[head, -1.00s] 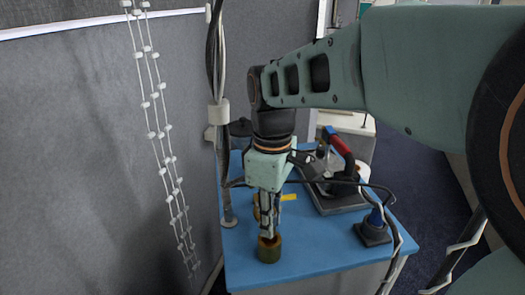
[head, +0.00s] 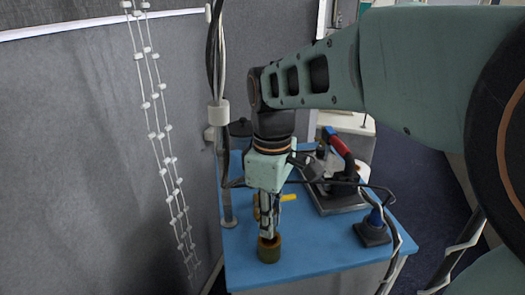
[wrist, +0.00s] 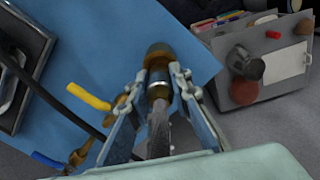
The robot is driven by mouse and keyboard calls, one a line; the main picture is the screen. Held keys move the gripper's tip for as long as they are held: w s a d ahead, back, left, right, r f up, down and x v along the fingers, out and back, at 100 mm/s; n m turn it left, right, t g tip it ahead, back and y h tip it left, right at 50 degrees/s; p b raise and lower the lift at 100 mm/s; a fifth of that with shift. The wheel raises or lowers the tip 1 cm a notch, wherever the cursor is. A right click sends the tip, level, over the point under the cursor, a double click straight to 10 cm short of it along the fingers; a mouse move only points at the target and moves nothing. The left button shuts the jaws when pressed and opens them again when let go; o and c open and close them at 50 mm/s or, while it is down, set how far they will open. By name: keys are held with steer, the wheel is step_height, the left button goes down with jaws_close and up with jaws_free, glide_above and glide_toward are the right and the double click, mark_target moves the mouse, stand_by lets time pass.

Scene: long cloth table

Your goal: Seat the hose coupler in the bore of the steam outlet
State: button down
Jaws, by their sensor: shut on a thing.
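My gripper (head: 268,234) points straight down over a short brass-brown cylinder, which looks like the steam outlet (head: 269,251), near the front of the blue table. In the wrist view its jaws (wrist: 160,88) are shut on a metallic, ringed piece, which looks like the hose coupler (wrist: 158,92). The coupler lines up with the outlet (wrist: 158,50) just beyond the fingertips. The fingers hide most of the coupler in the head view. I cannot tell whether its tip is inside the bore or only at its mouth.
Brass valves with a yellow handle (wrist: 88,97) and a blue handle (wrist: 47,160) stand beside the fingers. An iron with a red handle (head: 335,142) rests on a dark plate at the back right. A dark block with a blue top (head: 373,229) and cables are at right.

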steer(key=shift+f+b, duration=0.9)
steer(key=shift+f, duration=0.5)
stand_by(0.4)
steer(key=c, duration=1.7)
jaws_free()
